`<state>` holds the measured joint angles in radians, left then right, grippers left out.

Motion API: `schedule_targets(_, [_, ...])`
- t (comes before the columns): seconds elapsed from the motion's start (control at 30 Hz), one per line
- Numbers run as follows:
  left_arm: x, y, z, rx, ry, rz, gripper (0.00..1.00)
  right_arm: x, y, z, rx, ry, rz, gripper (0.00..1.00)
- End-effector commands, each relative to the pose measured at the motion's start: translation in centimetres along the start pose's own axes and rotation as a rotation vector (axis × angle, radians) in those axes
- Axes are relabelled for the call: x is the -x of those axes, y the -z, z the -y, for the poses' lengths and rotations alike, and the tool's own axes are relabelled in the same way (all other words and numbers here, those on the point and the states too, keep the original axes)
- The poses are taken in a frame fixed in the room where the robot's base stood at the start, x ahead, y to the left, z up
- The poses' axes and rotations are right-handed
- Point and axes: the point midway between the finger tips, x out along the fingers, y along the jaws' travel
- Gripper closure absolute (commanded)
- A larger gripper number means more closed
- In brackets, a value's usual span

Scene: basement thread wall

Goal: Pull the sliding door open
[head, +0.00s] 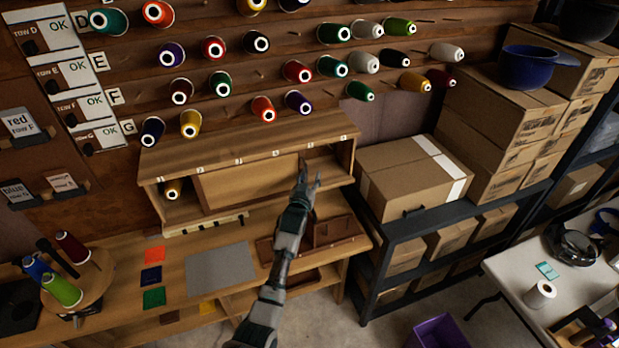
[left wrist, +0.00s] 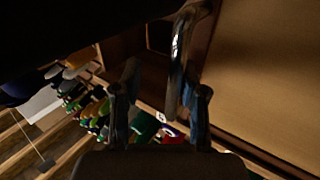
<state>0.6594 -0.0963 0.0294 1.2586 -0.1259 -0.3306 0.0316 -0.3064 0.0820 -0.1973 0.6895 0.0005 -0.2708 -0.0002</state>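The sliding door (head: 245,186) is a plain tan panel in the front of a low wooden cabinet (head: 225,160). It covers the cabinet's middle; openings show left and right of it. My left gripper (head: 309,178) is at the door's right edge, in front of the right opening. In the left wrist view the door (left wrist: 268,75) fills the right side, and a curved metal handle (left wrist: 180,65) stands near its edge. The fingers of my left gripper (left wrist: 163,95) are apart, with the handle between them; whether they touch it I cannot tell. My right gripper is not in view.
A spool (head: 172,188) stands in the cabinet's left opening. Below are a bench with a grey mat (head: 220,266) and a brown tray (head: 335,231). A cardboard box (head: 412,176) on a dark shelf stands close on the right. Thread spools hang above.

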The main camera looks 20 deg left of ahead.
Motion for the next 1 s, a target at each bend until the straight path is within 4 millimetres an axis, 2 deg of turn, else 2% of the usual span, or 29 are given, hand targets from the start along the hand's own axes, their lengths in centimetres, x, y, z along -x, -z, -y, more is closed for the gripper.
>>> schedule_targets(0.27, [0.0, 0.0, 0.3, 0.003, -0.002, -0.002, 0.61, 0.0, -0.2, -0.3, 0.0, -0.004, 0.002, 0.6])
schedule_targets(0.47, [0.5, 0.0, 0.0, -0.001, -0.001, -0.001, 0.61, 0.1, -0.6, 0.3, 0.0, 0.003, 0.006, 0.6])
schedule_targets(0.57, [1.8, -0.1, -0.1, -0.002, -0.001, -0.002, 0.61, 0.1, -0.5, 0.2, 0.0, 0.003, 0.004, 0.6])
schedule_targets(1.0, [10.3, -0.2, 0.3, 0.002, -0.002, 0.0, 0.61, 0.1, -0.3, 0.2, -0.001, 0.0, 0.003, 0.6])
